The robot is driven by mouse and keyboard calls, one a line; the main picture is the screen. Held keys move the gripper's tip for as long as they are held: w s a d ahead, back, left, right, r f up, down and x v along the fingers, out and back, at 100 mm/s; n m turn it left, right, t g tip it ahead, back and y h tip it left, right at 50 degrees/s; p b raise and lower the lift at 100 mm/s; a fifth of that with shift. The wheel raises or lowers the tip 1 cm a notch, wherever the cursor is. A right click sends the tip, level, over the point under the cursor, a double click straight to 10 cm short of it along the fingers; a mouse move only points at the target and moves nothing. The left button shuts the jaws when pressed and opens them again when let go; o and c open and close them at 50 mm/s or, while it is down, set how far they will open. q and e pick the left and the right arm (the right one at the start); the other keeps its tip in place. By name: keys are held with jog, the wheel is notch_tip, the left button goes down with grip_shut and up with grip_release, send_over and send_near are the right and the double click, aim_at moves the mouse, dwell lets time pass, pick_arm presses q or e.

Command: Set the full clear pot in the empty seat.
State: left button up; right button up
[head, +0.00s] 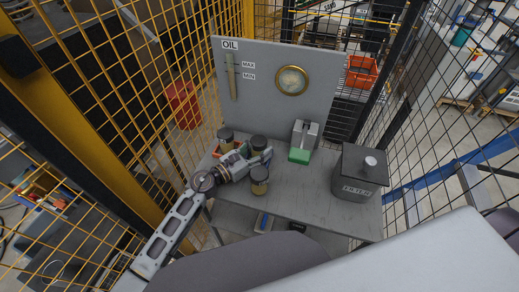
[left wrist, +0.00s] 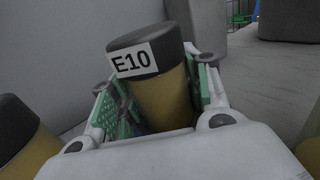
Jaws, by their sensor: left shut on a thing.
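My left gripper (head: 262,158) is shut on a dark-lidded pot (head: 258,142) over the bench. In the left wrist view this pot (left wrist: 160,95) has an E10 label and a yellow-brown body, tilted in the picture between the green finger pads. A second dark-lidded pot (head: 226,134) stands to the left, and a third pot (head: 259,187), with a yellowish body, stands just in front of the gripper. A neighbouring pot (left wrist: 22,140) also shows at the left of the wrist view. I cannot make out the empty seat; the gripper hides part of the bench. My right gripper is not in view.
The grey bench (head: 310,203) has clear room at its front middle. A grey device with a green base (head: 300,155) and a dark FILTER box (head: 350,187) stand to the right. An upright OIL panel (head: 270,105) with a round gauge closes the back. Mesh fencing surrounds the bench.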

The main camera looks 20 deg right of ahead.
aim_at(252, 153)
pick_arm(q)
jog(key=o, duration=1.2)
jog(key=shift+c, duration=0.2)
jog(key=shift+r, duration=0.1)
jog(key=shift+b+v, duration=0.3)
jog(key=shift+v, duration=3.5)
